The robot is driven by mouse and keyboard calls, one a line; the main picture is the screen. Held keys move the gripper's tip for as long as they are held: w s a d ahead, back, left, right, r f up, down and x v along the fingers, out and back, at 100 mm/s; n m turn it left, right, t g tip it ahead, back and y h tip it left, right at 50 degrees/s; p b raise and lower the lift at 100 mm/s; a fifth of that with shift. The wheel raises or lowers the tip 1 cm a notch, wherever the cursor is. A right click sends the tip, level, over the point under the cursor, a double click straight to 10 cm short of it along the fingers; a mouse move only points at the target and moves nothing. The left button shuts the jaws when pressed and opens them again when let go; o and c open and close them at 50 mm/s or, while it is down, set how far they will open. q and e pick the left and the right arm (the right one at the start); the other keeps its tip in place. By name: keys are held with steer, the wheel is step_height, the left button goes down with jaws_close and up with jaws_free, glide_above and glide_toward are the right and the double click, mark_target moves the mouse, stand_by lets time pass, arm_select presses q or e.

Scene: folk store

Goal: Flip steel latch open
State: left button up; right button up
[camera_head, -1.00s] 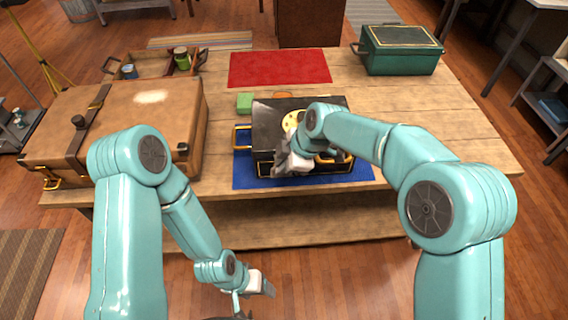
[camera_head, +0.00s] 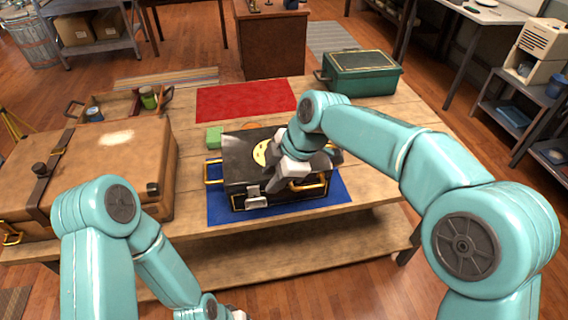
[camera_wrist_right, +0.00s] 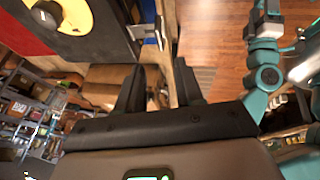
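The steel latch (camera_head: 256,197) is on the front face of a black box (camera_head: 238,163) with gold trim and gold handles. In the right wrist view the latch (camera_wrist_right: 148,31) is a bright metal plate with a part sticking out. I cannot tell whether it is open. My right gripper (camera_head: 272,184) is just right of the latch in the head view. In its wrist view, the right gripper (camera_wrist_right: 160,86) is open and empty, its fingers apart from the latch. My left gripper (camera_head: 238,314) barely shows at the bottom edge, low and away from the box.
The box stands on a blue mat (camera_head: 217,207) near the front edge of the wooden table (camera_head: 385,190). A brown suitcase (camera_head: 100,165) is left, a green block (camera_head: 214,138) behind the box, a red mat (camera_head: 245,100) farther back, and a green case (camera_head: 360,74) at the back right.

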steer(key=v, duration=0.6)
stand_by(0.6)
steer(key=s+d+f+m, duration=0.2)
steer(key=d+f+m, duration=0.15)
steer(key=f, duration=0.55)
steer(key=s+d+f+m, duration=0.1)
steer(key=d+f+m, duration=0.3)
steer(key=f, duration=0.6)
steer(key=s+d+f+m, duration=0.2)
steer(key=f+m, duration=0.3)
steer(key=f, duration=0.4)
steer(key=s+d+f+m, duration=0.2)
steer(key=s+f+m, duration=0.3)
steer(key=s, duration=0.4)
steer(key=s+d+f+m+h, duration=0.1)
steer(key=s+d+f+m, duration=0.2)
steer(key=s, duration=0.6)
step_height(320, 180, down, 3)
steer(key=m, duration=0.3)
steer(key=shift+s+d+r+g, duration=0.25)
steer(key=shift+s+d+g, duration=0.1)
steer(key=shift+s+g, duration=0.05)
